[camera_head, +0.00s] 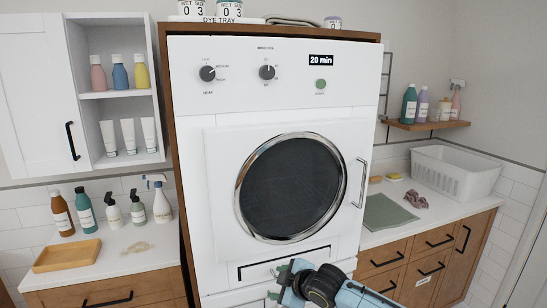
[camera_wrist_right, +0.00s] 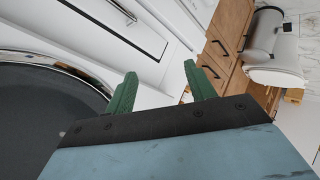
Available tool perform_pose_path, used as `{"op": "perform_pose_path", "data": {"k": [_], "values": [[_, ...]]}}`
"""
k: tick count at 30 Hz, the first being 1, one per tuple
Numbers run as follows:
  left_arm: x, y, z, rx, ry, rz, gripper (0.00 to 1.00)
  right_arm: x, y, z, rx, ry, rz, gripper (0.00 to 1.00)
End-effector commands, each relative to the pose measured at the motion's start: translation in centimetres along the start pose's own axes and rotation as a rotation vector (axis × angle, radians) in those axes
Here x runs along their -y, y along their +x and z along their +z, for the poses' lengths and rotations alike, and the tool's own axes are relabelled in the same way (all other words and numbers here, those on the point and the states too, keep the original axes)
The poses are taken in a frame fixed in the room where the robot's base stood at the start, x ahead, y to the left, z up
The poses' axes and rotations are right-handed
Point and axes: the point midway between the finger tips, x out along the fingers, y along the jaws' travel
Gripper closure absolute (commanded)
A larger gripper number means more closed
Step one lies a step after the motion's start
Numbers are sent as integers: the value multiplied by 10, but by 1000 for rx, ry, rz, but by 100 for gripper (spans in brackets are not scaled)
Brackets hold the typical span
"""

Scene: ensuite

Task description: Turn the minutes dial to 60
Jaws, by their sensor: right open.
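The minutes dial (camera_head: 267,73) is a dark round knob on the upper panel of the white dryer (camera_head: 221,175), under a small label. The display (camera_head: 321,60) to its right reads "20 min". My right gripper (camera_head: 284,280) is low in front of the dryer, below the round door and far below the dial. Its green fingers are apart with nothing between them in the right wrist view (camera_wrist_right: 160,80). The dial does not show in the wrist view. My left gripper is not in view.
A heat dial (camera_head: 207,73) sits left of the minutes dial, and a green button (camera_head: 320,85) sits right. The round glass door (camera_head: 292,187) is shut, with a vertical handle (camera_head: 361,183) at its right. Counters with bottles and a white basket (camera_head: 455,170) flank the dryer.

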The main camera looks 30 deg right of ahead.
Motion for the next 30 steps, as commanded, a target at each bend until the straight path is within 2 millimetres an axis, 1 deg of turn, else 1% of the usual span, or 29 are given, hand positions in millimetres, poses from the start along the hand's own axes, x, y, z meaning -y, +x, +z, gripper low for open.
{"op": "perform_pose_path", "data": {"k": [1, 2, 3, 5, 6, 8, 9, 11, 12, 15, 16, 18, 20, 22, 24, 26, 30], "values": [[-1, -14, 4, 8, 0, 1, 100, -51, -34, -53, -74, -106, 45, 45], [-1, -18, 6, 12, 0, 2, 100, -75, -51, -77, -109, -167, 69, 45], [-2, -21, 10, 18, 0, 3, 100, -106, -74, -106, -153, -250, 106, 45], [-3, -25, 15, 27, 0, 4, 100, -150, -107, -140, -206, -362, 168, 45], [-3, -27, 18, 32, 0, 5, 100, -177, -130, -159, -233, -430, 210, 45], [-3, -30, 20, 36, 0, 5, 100, -214, -165, -183, -265, -520, 278, 45], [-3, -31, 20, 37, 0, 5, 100, -237, -189, -197, -283, -573, 323, 45], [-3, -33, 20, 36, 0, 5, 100, -265, -224, -213, -299, -642, 385, 45], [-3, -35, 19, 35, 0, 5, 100, -280, -245, -222, -306, -681, 422, 45], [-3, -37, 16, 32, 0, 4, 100, -307, -289, -236, -316, -753, 496, 45], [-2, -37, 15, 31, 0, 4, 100, -313, -299, -239, -318, -768, 514, 45], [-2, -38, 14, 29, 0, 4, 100, -322, -317, -244, -320, -793, 543, 45], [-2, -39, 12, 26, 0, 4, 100, -327, -326, -246, -320, -807, 559, 45], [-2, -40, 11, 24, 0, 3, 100, -329, -329, -248, -323, -812, 566, 45], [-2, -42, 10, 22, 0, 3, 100, -332, -327, -251, -324, -813, 569, 45], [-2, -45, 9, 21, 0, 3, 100, -334, -323, -254, -325, -812, 568, 45], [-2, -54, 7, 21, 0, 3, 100, -341, -308, -265, -327, -810, 568, 45]]}}
